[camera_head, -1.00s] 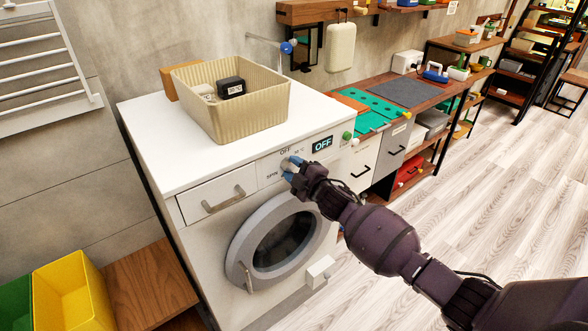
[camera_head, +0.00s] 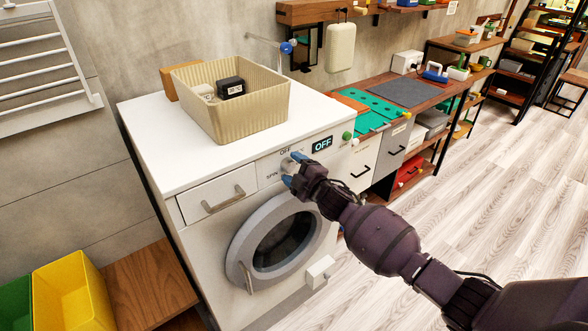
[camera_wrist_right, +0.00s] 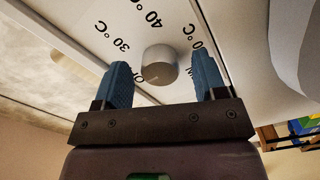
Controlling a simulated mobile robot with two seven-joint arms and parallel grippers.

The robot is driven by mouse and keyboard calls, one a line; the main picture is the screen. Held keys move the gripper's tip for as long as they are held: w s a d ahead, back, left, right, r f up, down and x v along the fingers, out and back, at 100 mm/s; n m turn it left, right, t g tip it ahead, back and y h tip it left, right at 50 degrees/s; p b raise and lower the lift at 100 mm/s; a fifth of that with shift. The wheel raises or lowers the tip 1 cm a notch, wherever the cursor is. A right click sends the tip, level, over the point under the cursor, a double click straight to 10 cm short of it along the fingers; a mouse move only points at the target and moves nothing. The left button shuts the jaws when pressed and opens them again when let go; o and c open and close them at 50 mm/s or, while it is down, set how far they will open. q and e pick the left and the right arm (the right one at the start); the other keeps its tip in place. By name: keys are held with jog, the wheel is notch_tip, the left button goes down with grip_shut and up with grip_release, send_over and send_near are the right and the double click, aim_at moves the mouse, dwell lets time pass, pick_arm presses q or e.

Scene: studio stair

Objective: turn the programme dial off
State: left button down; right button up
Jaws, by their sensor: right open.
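The programme dial (camera_wrist_right: 158,65) is a round silver-grey knob on the white front panel of the washing machine (camera_head: 178,135). Markings such as 30 °C and 40 °C ring it in the right wrist view. The display (camera_head: 322,144) on the panel reads OFF. My right gripper (camera_head: 292,169) is at the panel in front of the dial, its blue fingers spread. In the right wrist view, the open fingers (camera_wrist_right: 161,66) stand on either side of the dial with gaps. In the head view, the gripper largely hides the dial. My left gripper is not in view.
A cream basket (camera_head: 245,118) with small items stands on the machine. A drawer handle (camera_head: 223,200) sticks out left of the dial, and the round door (camera_head: 280,240) is below. A green button (camera_head: 347,136) is right of the display. Open floor lies to the right.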

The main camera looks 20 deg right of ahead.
jog(key=v, duration=1)
jog(key=shift+s, duration=0.4)
jog(key=shift+d, duration=0.15)
jog(key=s+d+f+m+g+h, duration=0.1)
jog(key=s+f+m+h, duration=0.1)
jog(key=s+f+m, duration=0.3)
jog(key=s+d+f+m+g+h, duration=0.1)
jog(key=s+f+m, duration=0.4)
jog(key=s, duration=0.8)
jog(key=s+d+f+m+g+h, duration=0.1)
jog(key=s+f+m+g+h, duration=0.2)
jog(key=s+f+m, duration=0.3)
jog(key=s, duration=0.3)
jog(key=shift+d+f, duration=0.2)
jog(key=shift+d, duration=0.1)
